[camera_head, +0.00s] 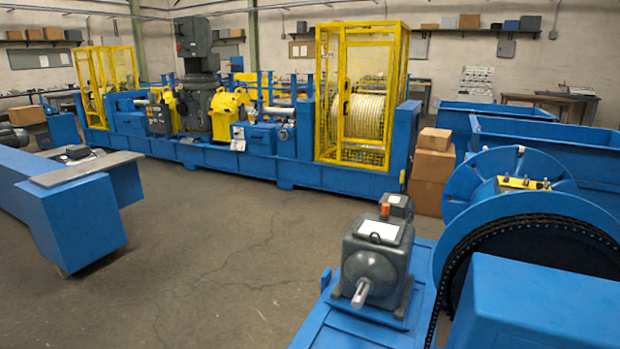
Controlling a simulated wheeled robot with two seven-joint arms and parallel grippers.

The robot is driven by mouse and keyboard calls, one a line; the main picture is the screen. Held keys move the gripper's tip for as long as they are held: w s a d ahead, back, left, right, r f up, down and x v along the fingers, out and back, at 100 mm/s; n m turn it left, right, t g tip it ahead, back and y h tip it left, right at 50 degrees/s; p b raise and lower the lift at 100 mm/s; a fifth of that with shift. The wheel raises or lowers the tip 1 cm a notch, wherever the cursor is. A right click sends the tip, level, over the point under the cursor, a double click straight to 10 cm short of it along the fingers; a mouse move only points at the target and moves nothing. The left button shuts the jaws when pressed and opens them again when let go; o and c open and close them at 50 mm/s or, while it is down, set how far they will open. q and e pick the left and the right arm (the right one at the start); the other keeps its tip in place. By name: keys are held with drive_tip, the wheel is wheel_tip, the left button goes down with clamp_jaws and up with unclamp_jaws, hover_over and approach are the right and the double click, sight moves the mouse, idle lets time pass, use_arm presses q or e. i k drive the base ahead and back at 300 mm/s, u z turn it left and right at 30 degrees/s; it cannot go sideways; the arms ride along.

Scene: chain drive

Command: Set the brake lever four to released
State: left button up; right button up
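I cannot make out a brake lever marked four in the head view. A grey gearbox motor (375,262) with a white label and a bare shaft stands on a blue base (325,325) at the lower right. A small red part (384,210) sits on it. Beside it is a large blue drum wheel (480,185) with a dark chain (455,258) around its rim. A yellow block (510,187) with small knobs sits at the drum; I cannot tell what the knobs are. Neither of my grippers shows.
A long blue machine (240,165) with a yellow cage (362,95) crosses the back. Cardboard boxes (432,165) and blue bins (550,145) stand at the right. A blue beam (85,225) juts in from the left. The middle floor (220,250) is clear.

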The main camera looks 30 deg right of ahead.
sight(402, 172)
drive_tip(key=u, duration=0.05)
drive_tip(key=i, duration=4.05)
drive_tip(key=z, duration=2.2)
drive_tip(key=i, duration=3.95)
drive_tip(key=z, duration=2.25)
